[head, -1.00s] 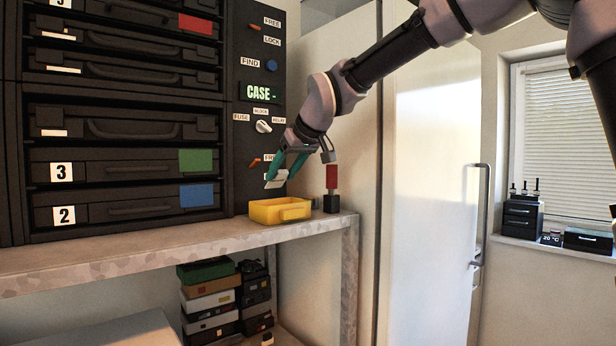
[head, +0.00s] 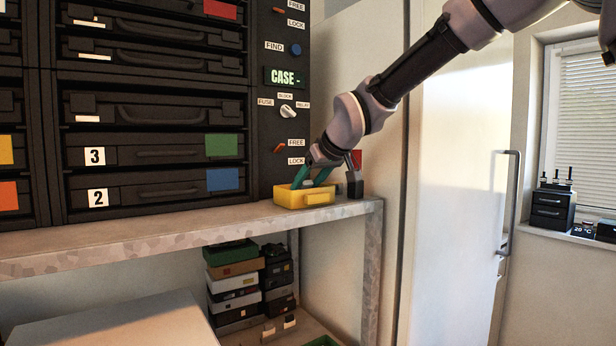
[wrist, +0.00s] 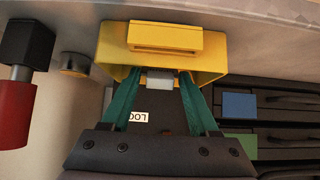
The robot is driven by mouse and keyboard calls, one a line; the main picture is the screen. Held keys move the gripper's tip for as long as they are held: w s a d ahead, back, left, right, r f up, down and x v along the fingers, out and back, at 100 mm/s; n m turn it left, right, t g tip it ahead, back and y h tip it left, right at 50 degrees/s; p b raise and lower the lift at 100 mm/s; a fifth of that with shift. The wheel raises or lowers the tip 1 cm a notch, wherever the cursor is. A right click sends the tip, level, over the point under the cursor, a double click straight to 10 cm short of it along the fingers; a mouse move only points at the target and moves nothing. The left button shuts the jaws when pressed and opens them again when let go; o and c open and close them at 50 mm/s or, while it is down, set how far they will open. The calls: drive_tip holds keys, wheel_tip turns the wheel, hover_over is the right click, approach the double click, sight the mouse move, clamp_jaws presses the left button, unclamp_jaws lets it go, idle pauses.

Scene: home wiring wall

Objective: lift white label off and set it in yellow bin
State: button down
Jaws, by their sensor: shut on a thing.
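The yellow bin (head: 288,200) stands on the shelf below the panel, and it also shows in the wrist view (wrist: 208,50). My gripper (head: 308,184) points down with its teal fingertips at the bin's opening, partly hidden by the bin's front wall. In the wrist view my gripper (wrist: 160,84) is shut on a small white label (wrist: 159,78), held between the fingertips at the bin's rim. I cannot tell whether the label touches the bin floor. In the head view the label is hidden.
A black block (head: 355,184) with a red part stands close to the bin's right. The black cabinet (head: 165,150) with its drawers and the switch panel (head: 285,125) rise behind the shelf (head: 150,223). The shelf left of the bin is clear.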

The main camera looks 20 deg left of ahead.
drive_tip(key=shift+c, duration=0.3)
unclamp_jaws()
drive_tip(key=v, duration=1)
drive_tip(key=shift+s+d+r, duration=0.2)
drive_tip(key=shift+d, duration=0.1)
